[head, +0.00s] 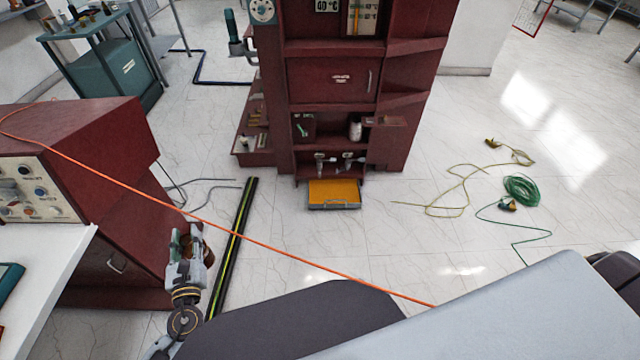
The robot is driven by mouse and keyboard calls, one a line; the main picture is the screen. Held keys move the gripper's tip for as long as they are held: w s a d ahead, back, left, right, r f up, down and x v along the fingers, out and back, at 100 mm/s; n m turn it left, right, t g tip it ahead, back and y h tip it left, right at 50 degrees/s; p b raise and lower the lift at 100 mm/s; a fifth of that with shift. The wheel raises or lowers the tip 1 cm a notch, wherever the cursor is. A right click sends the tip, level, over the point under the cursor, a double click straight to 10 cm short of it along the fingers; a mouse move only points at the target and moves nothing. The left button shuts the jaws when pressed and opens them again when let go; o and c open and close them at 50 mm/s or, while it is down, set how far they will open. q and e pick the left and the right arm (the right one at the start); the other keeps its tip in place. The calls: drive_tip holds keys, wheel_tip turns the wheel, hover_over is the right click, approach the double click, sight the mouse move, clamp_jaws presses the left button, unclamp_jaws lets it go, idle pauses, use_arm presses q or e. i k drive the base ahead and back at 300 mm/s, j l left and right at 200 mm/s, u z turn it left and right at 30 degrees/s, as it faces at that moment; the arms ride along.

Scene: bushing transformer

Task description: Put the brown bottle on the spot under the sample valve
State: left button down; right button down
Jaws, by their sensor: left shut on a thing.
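My left gripper (190,240) is low at the left of the head view, beside the dark red cabinet with the control panel. It is shut on a dark brown thing (208,242), mostly hidden behind the fingers, which looks like the brown bottle. Two small pale valve-like fittings, a left one (320,160) and a right one (348,158), sit low on the front of the tall dark red unit (333,80). Which is the sample valve, and any marked spot below it, is too small to tell. The gripper is well to the left of them and nearer me. My right gripper is not in view.
A yellow-topped tray (334,193) lies on the floor before the unit. An orange cable (250,240) crosses the view. A black-and-yellow strip (232,245) lies right of my gripper. A green hose coil (521,190) lies at the right.

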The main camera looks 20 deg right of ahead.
sight(345, 190)
drive_tip(key=i+l, duration=0.2)
drive_tip(key=l, duration=0.2)
drive_tip(key=i+l, duration=0.25)
drive_tip(key=l, duration=0.15)
drive_tip(key=i+l, duration=0.2)
drive_tip(key=l, duration=0.25)
drive_tip(key=i+l, duration=0.2)
drive_tip(key=l, duration=0.2)
drive_tip(key=i+l, duration=0.25)
drive_tip(key=l, duration=0.15)
drive_tip(key=i+l, duration=0.2)
drive_tip(key=l, duration=0.2)
drive_tip(key=i+l, duration=0.25)
drive_tip(key=l, duration=0.15)
drive_tip(key=i+l, duration=0.2)
drive_tip(key=l, duration=0.25)
